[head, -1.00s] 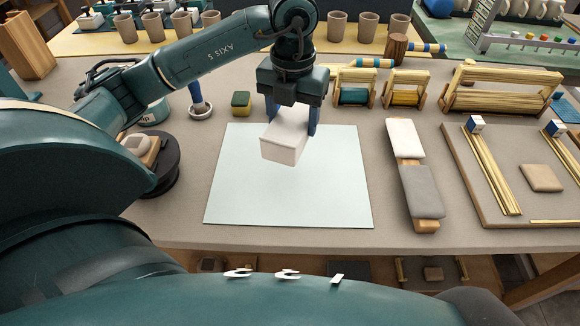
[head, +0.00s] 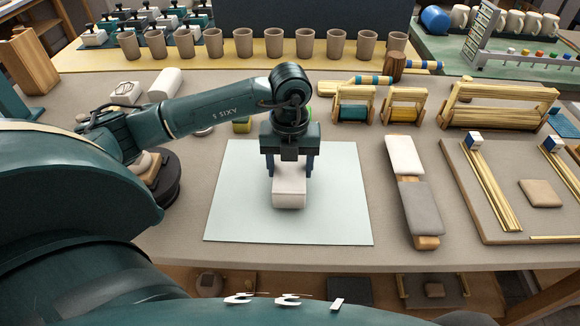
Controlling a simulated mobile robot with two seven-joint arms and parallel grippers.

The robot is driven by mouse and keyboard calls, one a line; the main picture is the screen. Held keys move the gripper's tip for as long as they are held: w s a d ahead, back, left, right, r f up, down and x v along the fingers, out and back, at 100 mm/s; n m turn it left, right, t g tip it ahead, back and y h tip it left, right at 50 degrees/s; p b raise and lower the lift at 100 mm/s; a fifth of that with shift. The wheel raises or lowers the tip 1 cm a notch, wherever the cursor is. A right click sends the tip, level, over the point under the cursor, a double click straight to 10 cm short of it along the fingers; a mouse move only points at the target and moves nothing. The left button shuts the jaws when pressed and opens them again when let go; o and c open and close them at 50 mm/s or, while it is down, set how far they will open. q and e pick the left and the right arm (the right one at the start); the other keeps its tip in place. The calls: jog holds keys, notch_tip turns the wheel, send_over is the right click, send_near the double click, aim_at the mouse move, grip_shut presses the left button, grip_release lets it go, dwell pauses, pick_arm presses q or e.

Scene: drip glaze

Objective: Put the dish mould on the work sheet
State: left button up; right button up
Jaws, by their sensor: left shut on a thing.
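The dish mould (head: 289,198) is a small pale block with a flat front, in the head view. My left gripper (head: 289,172) is shut on it, with one finger on each side. The mould is over the middle of the work sheet (head: 330,215), a pale blue-white square on the table. It is at or very near the sheet's surface; I cannot tell whether it touches. The gripper hides the mould's far part. My right gripper is not in view.
Around the mould the sheet is bare. To its right lie a white and grey padded piece (head: 415,195) and a board with wooden strips (head: 475,190). Wooden racks with rollers (head: 353,107) stand behind.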

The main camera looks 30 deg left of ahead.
pick_arm(q)
jog(key=shift+f, duration=0.4)
jog(key=shift+f, duration=0.2)
jog(key=o, duration=1.4)
jog(key=shift+o, duration=0.2)
